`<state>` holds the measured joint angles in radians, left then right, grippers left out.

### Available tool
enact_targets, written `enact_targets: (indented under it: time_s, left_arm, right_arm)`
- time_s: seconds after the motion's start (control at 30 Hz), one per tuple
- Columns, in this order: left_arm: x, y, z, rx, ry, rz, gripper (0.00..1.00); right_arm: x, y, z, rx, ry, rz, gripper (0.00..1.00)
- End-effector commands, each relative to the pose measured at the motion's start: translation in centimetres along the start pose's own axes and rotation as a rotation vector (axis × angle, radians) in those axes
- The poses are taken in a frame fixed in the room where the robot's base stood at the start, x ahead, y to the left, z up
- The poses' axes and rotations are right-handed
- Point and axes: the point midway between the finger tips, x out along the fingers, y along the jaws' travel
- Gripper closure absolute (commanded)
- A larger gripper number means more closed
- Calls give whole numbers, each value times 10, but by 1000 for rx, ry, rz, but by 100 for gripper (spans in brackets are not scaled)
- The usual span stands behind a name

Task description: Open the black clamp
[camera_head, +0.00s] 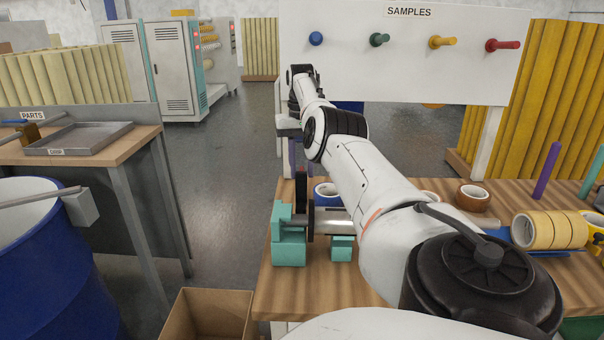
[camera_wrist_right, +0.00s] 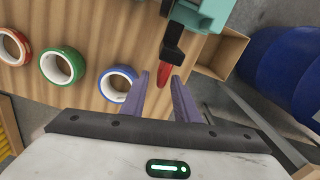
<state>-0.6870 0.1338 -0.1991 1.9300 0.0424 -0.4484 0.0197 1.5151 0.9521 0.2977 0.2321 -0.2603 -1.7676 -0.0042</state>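The black clamp (camera_head: 309,222) is on the teal rewinding stand (camera_head: 289,248) at the left end of the wooden table. In the right wrist view the clamp (camera_wrist_right: 172,52) is a black arm with a red tip. My right arm reaches over the table, and its gripper (camera_head: 292,155) points down above the clamp, partly hidden. In the right wrist view the two purple fingers of my right gripper (camera_wrist_right: 163,90) are apart, with the red tip between or just beyond their ends. I cannot tell whether they touch it. My left gripper is not in view.
Tape rolls in blue (camera_wrist_right: 117,84), green (camera_wrist_right: 62,65) and red (camera_wrist_right: 14,46) stand on the table beside the clamp. Yellow rolls (camera_head: 549,230) are at the right. A cardboard box (camera_head: 208,312) and a blue barrel (camera_head: 50,275) are on the floor at the left.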

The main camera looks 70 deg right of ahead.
Motion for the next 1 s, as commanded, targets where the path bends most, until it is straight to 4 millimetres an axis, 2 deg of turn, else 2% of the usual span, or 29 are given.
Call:
enact_targets:
  time_s: [0.03,0.1,0.33,0.53,1.0]
  left_arm:
    - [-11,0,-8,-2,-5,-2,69]
    - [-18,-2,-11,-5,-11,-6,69]
    - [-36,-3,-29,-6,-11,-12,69]
    - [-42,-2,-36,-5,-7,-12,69]
    - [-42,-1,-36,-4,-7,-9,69]
  right_arm:
    - [-22,-1,0,0,0,-5,72]
    - [-36,0,0,0,0,-2,72]
    - [-63,1,0,1,0,2,72]
    - [-71,1,0,1,0,1,72]
    - [-70,1,0,1,0,1,72]
